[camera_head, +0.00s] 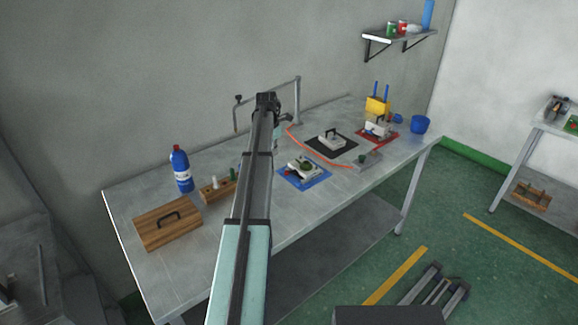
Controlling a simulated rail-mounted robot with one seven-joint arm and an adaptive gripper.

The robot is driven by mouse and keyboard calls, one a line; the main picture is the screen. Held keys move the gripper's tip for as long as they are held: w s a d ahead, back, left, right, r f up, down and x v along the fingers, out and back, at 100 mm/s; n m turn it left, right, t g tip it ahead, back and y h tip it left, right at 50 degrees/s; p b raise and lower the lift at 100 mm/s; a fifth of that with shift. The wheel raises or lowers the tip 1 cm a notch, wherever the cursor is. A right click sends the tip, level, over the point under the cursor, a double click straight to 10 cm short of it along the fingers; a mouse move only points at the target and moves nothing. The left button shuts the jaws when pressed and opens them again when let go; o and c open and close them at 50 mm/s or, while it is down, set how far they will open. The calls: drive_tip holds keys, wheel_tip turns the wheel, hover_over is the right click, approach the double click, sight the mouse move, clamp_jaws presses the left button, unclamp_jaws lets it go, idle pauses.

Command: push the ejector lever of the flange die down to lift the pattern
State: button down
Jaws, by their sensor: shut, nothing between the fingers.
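A small metal die with a green part (306,166) lies on a blue mat (319,180) near the front edge of the table, right of my arm. Another pale die (376,126) sits on a red mat (388,138) farther back right. I cannot tell from this view which is the flange die, and no ejector lever is clear. My arm reaches away over the table. My gripper (267,99) is the dark end at its far tip, shut and empty, apart from both dies. Its fingers are too small to make out well.
A black mat with a pale handled block (332,140) lies between the dies, by a red hose (300,143). A pipe stand (297,100) rises behind. A blue bottle (181,168), wooden box (168,224) and wooden rack (216,190) stand left. A blue cup (420,124) stands right.

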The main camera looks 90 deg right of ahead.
drive_tip(key=s, duration=0.1)
drive_tip(key=s+a, duration=0.1)
drive_tip(key=s+p, duration=0.1)
drive_tip(key=s, duration=0.1)
drive_tip(key=shift+s+a+f, duration=0.1)
drive_tip(key=shift+a+f, duration=0.15)
drive_tip(key=shift+f, duration=0.15)
drive_tip(key=shift+f, duration=0.15)
